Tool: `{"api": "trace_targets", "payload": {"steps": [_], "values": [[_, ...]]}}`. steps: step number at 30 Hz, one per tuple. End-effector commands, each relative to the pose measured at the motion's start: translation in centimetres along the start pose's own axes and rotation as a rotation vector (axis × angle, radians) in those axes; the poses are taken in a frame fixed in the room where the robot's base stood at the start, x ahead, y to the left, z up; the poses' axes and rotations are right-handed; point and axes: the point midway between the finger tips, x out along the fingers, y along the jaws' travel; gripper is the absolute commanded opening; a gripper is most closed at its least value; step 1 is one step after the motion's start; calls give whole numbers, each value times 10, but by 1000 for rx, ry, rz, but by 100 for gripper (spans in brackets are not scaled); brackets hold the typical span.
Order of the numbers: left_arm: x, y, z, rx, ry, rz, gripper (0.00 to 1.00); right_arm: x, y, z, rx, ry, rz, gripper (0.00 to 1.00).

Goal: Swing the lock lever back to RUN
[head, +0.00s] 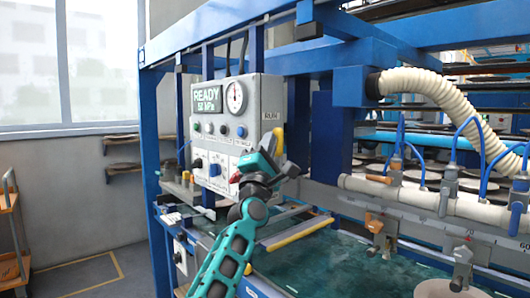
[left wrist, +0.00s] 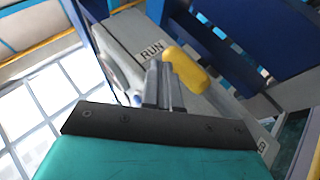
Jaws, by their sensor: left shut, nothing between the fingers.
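The lock lever's yellow handle (head: 280,138) is on the right side of the grey control box, close below the RUN label (head: 270,115) in the head view. In the left wrist view the yellow handle (left wrist: 188,68) lies just right of the fingertips, near the RUN label (left wrist: 152,50). My left gripper (head: 272,146) is shut and empty, its fingers (left wrist: 163,88) together beside the handle. I cannot tell whether they touch it. The lever's lower part is hidden behind my gripper. My right gripper is not in view.
The control box (head: 210,150) has a READY display (head: 207,98), a round gauge (head: 236,97) and knobs. Blue frame posts (head: 298,140) stand behind the lever. A pipe (head: 400,198) with clamps and a ribbed hose (head: 440,85) fill the right side, above a dark green bath (head: 335,260).

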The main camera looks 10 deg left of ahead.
Motion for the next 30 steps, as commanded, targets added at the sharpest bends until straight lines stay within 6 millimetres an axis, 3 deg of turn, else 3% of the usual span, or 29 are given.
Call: {"api": "trace_targets", "payload": {"steps": [30], "values": [[8, 2, 6, -2, -3, 3, 0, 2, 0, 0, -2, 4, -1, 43]]}}
